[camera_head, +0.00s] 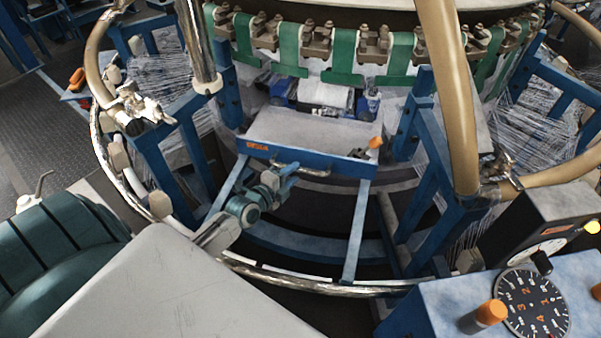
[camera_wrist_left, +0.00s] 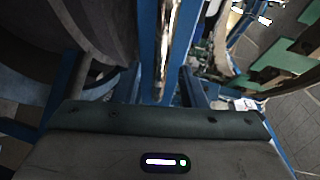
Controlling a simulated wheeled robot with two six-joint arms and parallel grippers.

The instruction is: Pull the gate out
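The gate is a grey-topped panel (camera_head: 315,133) with a blue front edge carrying orange lettering, low in the middle of the loom in the head view. A thin metal handle (camera_head: 313,173) is on its front. My left gripper (camera_head: 286,173) reaches in from the lower left, with its fingers at the left end of this handle. They overlap the handle in the picture, but whether they grip it is too small to tell. The left wrist view shows a shiny metal bar (camera_wrist_left: 167,45) and blue frame parts beyond my wrist; the fingertips are not clear. My right gripper is out of view.
Blue rails (camera_head: 357,232) run forward from below the gate to a curved metal ring (camera_head: 300,283). Blue posts (camera_head: 428,150) and tan hoses (camera_head: 449,90) stand on the sides. A control box with a dial (camera_head: 535,305) is at the lower right.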

